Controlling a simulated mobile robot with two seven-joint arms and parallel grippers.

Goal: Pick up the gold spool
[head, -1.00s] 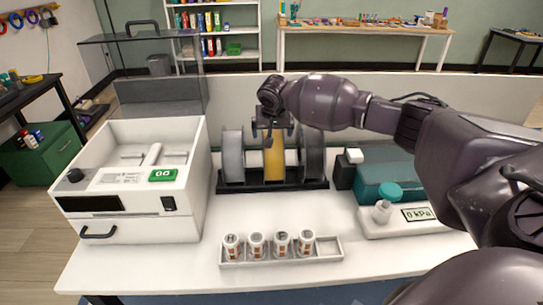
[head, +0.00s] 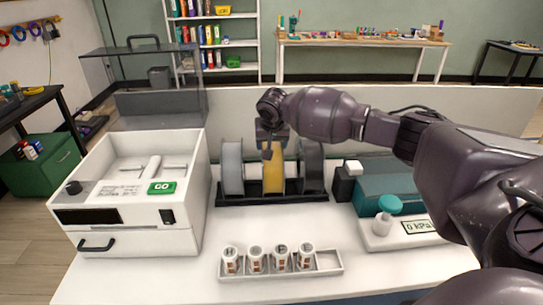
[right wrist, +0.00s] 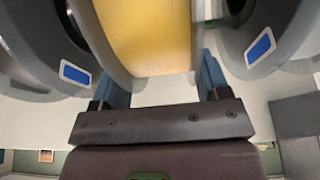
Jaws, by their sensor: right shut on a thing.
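The gold spool (head: 273,178) stands upright in the black rack (head: 235,200), between a light grey spool (head: 232,168) and a dark grey spool (head: 312,167). My right gripper (head: 272,148) comes down over it from above and is shut on it. In the right wrist view the gold spool's yellow winding (right wrist: 150,38) lies between my two fingers, whose tips are partly hidden. I cannot tell whether the spool's bottom is clear of the rack. My left gripper is not in view.
A white machine with a green GO button (head: 162,188) stands left. A white tray (head: 328,263) with several labelled cylinders lies in front. A teal-and-white pressure device (head: 385,232) stands right. The neighbouring spools are close on both sides of my gripper.

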